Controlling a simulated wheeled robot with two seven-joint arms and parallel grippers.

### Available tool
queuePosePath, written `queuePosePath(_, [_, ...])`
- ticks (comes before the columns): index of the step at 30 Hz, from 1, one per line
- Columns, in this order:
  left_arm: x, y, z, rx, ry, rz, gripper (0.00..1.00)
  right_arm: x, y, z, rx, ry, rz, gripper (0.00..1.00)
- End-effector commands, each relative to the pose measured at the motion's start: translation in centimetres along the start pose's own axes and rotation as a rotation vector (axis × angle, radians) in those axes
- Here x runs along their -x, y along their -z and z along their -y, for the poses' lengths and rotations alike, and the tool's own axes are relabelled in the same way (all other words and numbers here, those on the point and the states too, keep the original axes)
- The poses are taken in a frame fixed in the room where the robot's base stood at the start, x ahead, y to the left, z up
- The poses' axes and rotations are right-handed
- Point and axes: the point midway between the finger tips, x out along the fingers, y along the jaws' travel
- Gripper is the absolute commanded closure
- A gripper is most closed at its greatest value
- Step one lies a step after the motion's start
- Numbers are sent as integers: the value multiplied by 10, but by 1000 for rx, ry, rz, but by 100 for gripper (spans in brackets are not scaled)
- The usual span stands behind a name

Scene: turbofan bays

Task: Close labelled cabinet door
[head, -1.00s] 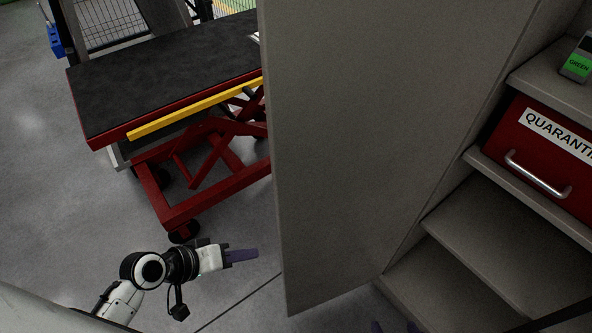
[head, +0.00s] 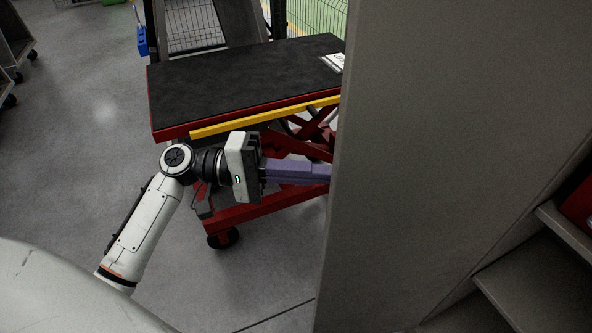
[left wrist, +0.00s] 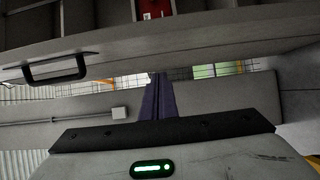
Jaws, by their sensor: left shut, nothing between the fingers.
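The grey cabinet door (head: 430,130) stands open and fills much of the right half of the head view. My left gripper (head: 328,173) is shut and empty, its purple fingers pointing right at the door's left edge. The fingertips end at that edge in the picture; I cannot tell if they touch it or pass behind. In the left wrist view the fingers (left wrist: 158,98) point toward a grey panel with a black handle (left wrist: 57,70). No label shows on the door. My right gripper is out of view.
Open cabinet shelves (head: 530,285) and part of a red bin (head: 582,208) are at the right. A red lift cart (head: 240,90) with a dark top stands behind my left arm. The floor at lower left is clear.

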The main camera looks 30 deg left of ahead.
Motion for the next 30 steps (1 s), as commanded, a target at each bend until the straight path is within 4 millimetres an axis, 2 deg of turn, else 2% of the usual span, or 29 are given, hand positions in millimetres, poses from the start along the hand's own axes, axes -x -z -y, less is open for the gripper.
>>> queuePosePath(1, [-12, 0, -2, -1, -4, 3, 100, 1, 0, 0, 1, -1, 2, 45])
queuePosePath(5, [-38, 0, -2, 0, -3, 1, 100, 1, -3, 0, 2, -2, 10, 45])
queuePosePath(9, [-42, -23, 0, 3, 1, 0, 100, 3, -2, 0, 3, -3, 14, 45])
queuePosePath(13, [-45, -34, 0, 1, 1, 0, 100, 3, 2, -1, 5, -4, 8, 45])
queuePosePath(30, [-49, -44, 0, 2, 0, -6, 100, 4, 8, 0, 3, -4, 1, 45])
